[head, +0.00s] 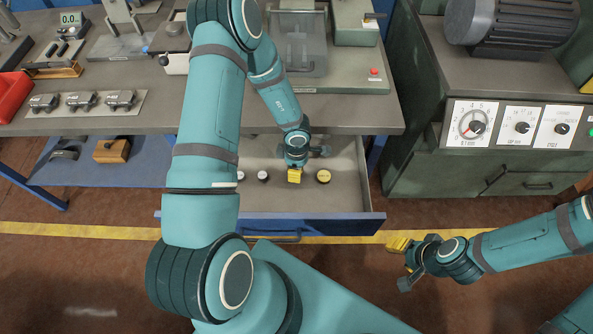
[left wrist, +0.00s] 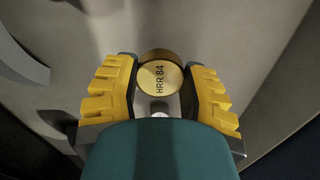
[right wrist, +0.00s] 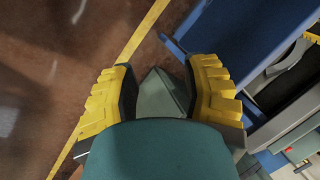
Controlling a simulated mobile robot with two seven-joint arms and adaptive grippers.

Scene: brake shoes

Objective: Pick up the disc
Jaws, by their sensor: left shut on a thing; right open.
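A brass disc marked "HRR 84" (left wrist: 160,77) fills the gap between the yellow fingers of my left gripper (left wrist: 160,88), which is shut on it. In the head view the left gripper (head: 294,176) is low in the open drawer, and its fingers hide what they hold. A round brass piece (head: 323,176) sits on the drawer floor just right of it. My right gripper (head: 402,262) is open and empty, out over the floor right of the drawer; its spread fingers also show in the right wrist view (right wrist: 160,88).
The open drawer (head: 345,195) has a blue front and also holds small white-topped round pieces (head: 263,176) to the left. The workbench (head: 150,120) overhangs its back. A green cabinet (head: 440,170) with dials stands to the right. The floor in front is clear.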

